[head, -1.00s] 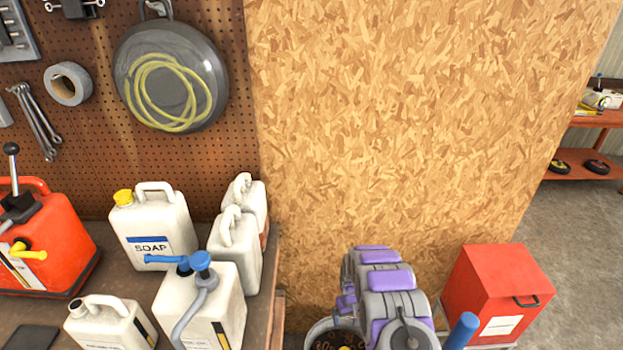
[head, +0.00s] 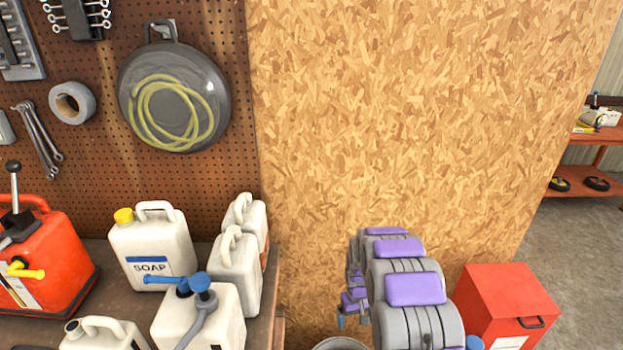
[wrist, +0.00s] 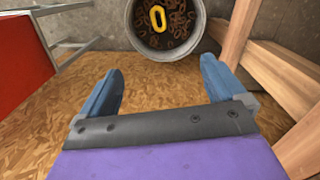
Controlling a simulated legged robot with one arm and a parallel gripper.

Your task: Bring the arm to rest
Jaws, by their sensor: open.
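My arm, grey with purple pads, rises at the bottom centre-right of the head view, in front of the chipboard wall. My gripper (wrist: 162,88) shows in the wrist view with its two blue fingers spread wide apart and nothing between them. Beyond the fingers are the chipboard surface (wrist: 160,72) and a round metal bucket (wrist: 195,38) holding rusty chain and a yellow link. The fingers look apart from the bucket. In the head view, the fingertips cannot be made out clearly, and only the bucket's rim (head: 340,343) shows at the bottom edge.
A workbench (head: 262,325) at left holds white jugs (head: 152,245) and a red fuel can (head: 45,255). A red box (head: 505,300) stands right of my arm. Wooden beams (wrist: 270,70) are close at right in the wrist view. Floor at far right (head: 585,260) is clear.

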